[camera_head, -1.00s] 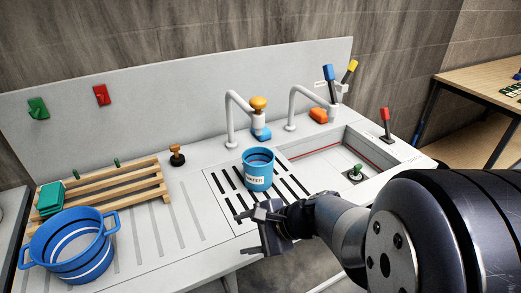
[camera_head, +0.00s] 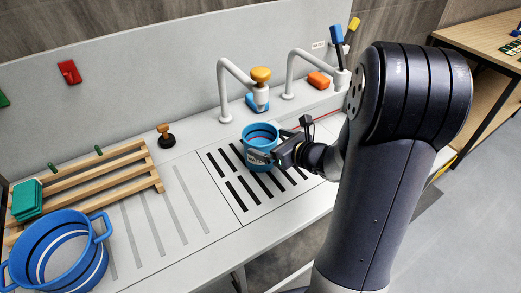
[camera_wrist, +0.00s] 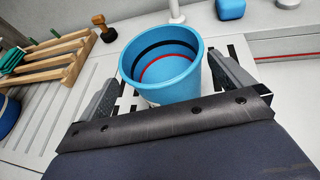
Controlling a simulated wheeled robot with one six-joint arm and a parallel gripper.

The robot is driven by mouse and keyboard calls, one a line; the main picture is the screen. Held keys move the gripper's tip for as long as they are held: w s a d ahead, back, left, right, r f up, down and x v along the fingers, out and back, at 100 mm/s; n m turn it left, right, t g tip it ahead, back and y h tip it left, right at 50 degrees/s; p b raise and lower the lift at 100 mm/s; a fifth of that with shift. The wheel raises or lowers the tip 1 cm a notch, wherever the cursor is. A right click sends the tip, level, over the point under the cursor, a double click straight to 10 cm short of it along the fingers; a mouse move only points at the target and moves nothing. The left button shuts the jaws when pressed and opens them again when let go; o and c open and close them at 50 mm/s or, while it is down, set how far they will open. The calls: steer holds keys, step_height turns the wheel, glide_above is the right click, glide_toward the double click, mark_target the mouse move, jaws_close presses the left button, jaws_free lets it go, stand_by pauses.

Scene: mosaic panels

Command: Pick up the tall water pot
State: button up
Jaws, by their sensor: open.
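The tall water pot (camera_head: 261,137) is a blue cup-like pot with a partly hidden label, standing upright on the slotted drain area. It also shows in the wrist view (camera_wrist: 165,85), with a dark and a red line inside. My gripper (camera_head: 268,155) is open, at the near right side of the pot. In the wrist view its fingers (camera_wrist: 165,92) stand on the left and right of the pot's lower body. I cannot tell whether either finger touches it. The pot's base is hidden behind my gripper.
A wide blue pot (camera_head: 70,250) with handles stands at the left, near a wooden rack (camera_head: 110,185) with green sponges (camera_head: 27,200). A faucet with an orange knob (camera_head: 261,75) rises behind the water pot. A black stopper with a wooden knob (camera_head: 165,136) stands left of it.

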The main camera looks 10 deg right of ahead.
mark_target(250, 133)
steer(key=shift+p+x, duration=0.65)
steer(key=shift+x, duration=2)
steer(key=shift+w+r, duration=0.1)
steer(key=shift+r, duration=0.05)
steer(key=shift+d, duration=0.1)
steer(key=c, duration=1.5)
steer(key=shift+r, duration=0.15)
steer(key=shift+c, duration=0.7)
